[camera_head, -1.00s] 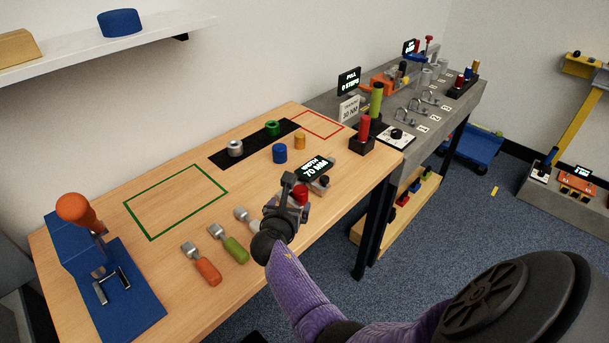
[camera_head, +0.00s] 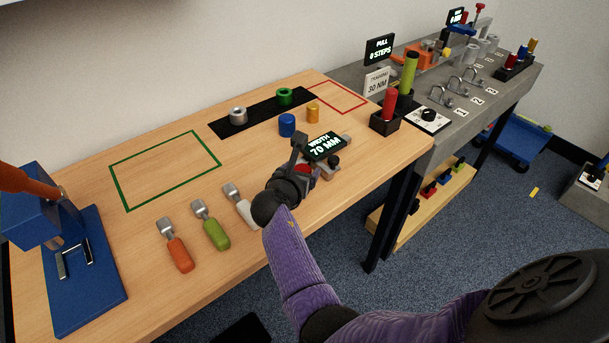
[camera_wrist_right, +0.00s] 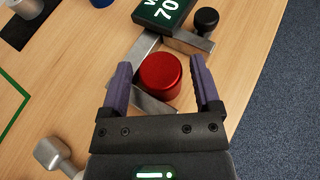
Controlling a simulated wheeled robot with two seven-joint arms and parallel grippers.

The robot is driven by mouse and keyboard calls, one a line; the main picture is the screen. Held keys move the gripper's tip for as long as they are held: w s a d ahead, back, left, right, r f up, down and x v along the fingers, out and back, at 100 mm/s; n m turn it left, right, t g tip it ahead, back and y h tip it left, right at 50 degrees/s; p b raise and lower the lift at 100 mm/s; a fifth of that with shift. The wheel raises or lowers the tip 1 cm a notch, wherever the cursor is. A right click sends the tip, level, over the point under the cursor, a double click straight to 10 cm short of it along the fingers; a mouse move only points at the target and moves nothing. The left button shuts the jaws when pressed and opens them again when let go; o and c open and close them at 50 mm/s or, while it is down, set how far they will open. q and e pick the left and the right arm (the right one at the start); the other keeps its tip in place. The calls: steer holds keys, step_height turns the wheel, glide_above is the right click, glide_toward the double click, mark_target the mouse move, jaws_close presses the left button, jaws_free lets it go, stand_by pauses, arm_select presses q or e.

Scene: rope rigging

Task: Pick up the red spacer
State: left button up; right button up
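The red spacer (camera_wrist_right: 160,78) is a short round cylinder between the metal jaws of a gauge on the wooden bench. In the head view the red spacer (camera_head: 303,170) is mostly hidden behind my right gripper (camera_head: 300,160). In the right wrist view my right gripper (camera_wrist_right: 160,66) is open, with one purple finger on each side of the spacer. Gaps show between the fingers and the spacer. The gauge's display (camera_head: 324,145) reads "WIDTH 70 MM" and also shows at the top of the wrist view (camera_wrist_right: 163,10). My left gripper is not in view.
A black knob (camera_wrist_right: 206,19) sits beside the gauge. Blue (camera_head: 287,125) and orange (camera_head: 313,113) cylinders stand behind it. Several tools lie left of my gripper, including a white-handled one (camera_head: 243,208). A green outlined area (camera_head: 165,160) is bare. The bench's front edge is close.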

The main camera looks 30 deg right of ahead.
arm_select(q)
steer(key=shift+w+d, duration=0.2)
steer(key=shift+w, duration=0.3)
arm_select(e)
jaws_close()
